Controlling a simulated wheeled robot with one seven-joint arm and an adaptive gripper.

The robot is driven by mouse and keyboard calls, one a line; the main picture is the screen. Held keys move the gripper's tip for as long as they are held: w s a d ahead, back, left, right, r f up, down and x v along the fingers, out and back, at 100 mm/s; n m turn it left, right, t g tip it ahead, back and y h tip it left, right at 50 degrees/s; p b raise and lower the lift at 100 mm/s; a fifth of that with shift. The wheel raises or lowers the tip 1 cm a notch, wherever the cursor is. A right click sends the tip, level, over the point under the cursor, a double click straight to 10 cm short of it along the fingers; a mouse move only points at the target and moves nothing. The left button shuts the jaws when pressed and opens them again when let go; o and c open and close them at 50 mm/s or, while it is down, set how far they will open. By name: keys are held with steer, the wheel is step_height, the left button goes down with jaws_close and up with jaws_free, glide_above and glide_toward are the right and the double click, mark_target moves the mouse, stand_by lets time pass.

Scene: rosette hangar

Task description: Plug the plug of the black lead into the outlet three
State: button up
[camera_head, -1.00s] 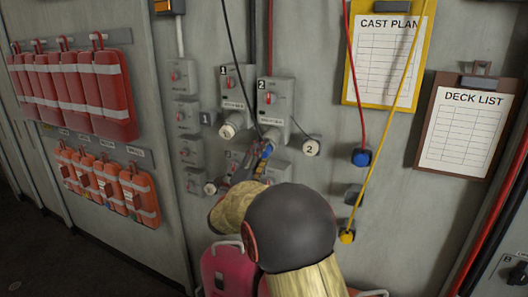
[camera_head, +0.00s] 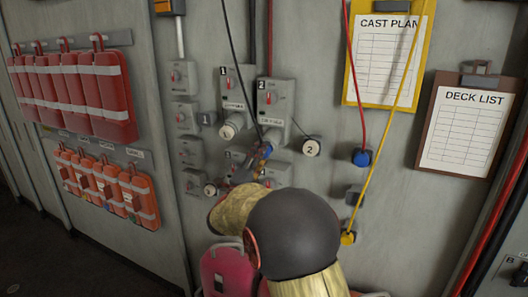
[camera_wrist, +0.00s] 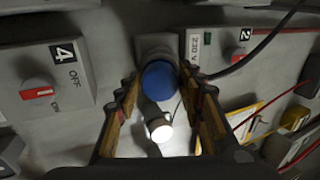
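The blue plug (camera_wrist: 160,82) of the black lead sits between the two fingers of my gripper (camera_wrist: 160,84) in the wrist view, which looks shut on it. In the head view the blue plug (camera_head: 265,152) shows just below outlet two (camera_head: 274,108), with my gripper (camera_head: 259,165) around it. The black lead (camera_head: 240,75) comes down to it from above. A grey socket body (camera_wrist: 154,45) stands directly behind the plug; whether they touch I cannot tell. Outlet three (camera_head: 236,156) is largely hidden by my arm in the head view.
Outlet four (camera_wrist: 42,84) is left in the wrist view. Outlet one (camera_head: 236,95) is beside outlet two. A white cap (camera_wrist: 160,130) shows below the blue plug. A red lead's blue plug (camera_head: 361,157) and a yellow plug (camera_head: 347,237) hang to the right.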

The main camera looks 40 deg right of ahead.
jaws_close()
stand_by(0.3)
steer(key=shift+a+f+b, duration=0.1)
steer(key=shift+f+b, duration=0.1)
steer(key=shift+b, duration=0.1)
steer(key=shift+b+v, duration=2.4)
steer(key=shift+v, duration=0.5)
steer(key=shift+s+r, duration=0.1)
steer(key=shift+r, duration=0.05)
